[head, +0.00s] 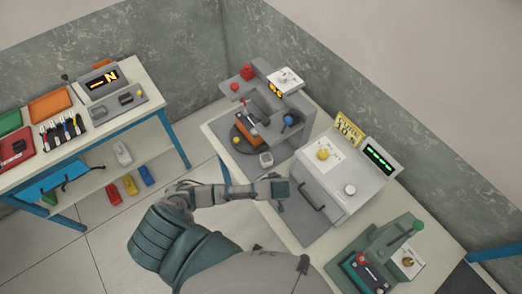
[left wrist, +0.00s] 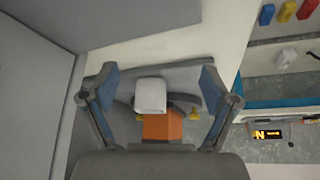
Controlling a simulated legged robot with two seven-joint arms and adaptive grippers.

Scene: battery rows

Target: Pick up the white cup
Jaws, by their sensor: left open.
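The white cup (head: 266,159) is small and stands at the front edge of the grey machine with a round dark base (head: 246,138). In the left wrist view the white cup (left wrist: 150,96) lies between my open fingers, apart from both. My left gripper (head: 279,188) is just in front of the cup in the head view, near the bench edge. In the left wrist view my left gripper (left wrist: 158,78) is open and empty, with one finger on each side of the cup. My right gripper does not show.
An orange block (left wrist: 162,127) sits close to the cup. A large grey box machine (head: 345,178) with a dark handle stands right of my gripper. A green press (head: 385,255) is at the lower right. A side bench with trays (head: 50,104) is at the left.

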